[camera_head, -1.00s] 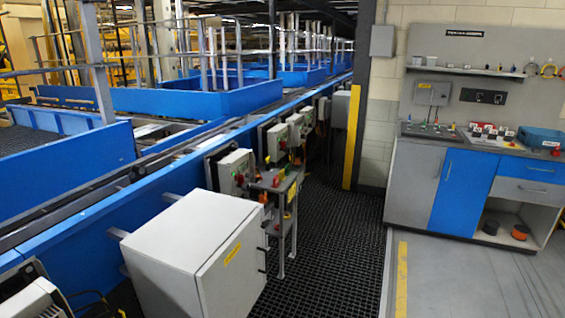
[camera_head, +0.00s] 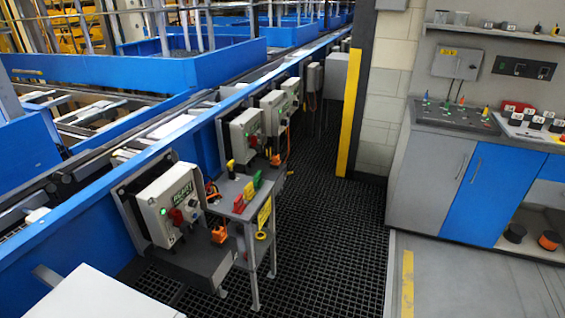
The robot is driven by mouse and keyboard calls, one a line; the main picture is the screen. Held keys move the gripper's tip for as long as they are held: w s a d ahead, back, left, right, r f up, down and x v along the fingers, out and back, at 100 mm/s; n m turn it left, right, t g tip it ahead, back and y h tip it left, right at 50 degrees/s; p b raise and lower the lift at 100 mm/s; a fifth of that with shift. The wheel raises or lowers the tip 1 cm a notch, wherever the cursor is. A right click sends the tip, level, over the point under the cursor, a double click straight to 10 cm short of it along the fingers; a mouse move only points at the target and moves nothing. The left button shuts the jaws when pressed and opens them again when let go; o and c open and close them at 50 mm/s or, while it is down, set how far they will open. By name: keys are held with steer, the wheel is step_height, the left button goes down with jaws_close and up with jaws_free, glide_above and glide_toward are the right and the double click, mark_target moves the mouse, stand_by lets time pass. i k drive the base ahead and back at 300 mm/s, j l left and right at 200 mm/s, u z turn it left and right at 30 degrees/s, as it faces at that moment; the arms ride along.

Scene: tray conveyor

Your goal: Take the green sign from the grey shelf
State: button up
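A small grey shelf (camera_head: 231,190) on thin legs stands beside the conveyor, left of the picture's middle. A yellow tag (camera_head: 264,213) hangs at the shelf's front right edge. The sign's lower edge is too small to make out. My gripper is not in view.
Grey control boxes (camera_head: 158,212) line the blue conveyor side (camera_head: 80,232). A white cabinet top (camera_head: 95,300) fills the lower left. The dark grated floor (camera_head: 325,240) right of the shelf is clear. A grey and blue workbench (camera_head: 420,185) stands at the right.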

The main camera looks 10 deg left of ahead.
mark_target(258, 182)
steer(key=i+u, duration=0.15)
steer(key=i, duration=0.4)
steer(key=i+l+u, duration=0.2)
steer(key=i, duration=0.3)
steer(key=i+u, duration=0.25)
steer(key=u, duration=0.2)
steer(key=i+u, duration=0.2)
steer(key=u, duration=0.2)
steer(key=i+l+u, duration=0.1)
steer(key=i+u, duration=0.15)
steer(key=u, duration=0.2)
steer(key=i+l+u, duration=0.15)
steer(key=u, duration=0.25)
steer(key=i+l+u, duration=0.2)
steer(key=u, duration=0.15)
steer(key=i+l+u, duration=0.3)
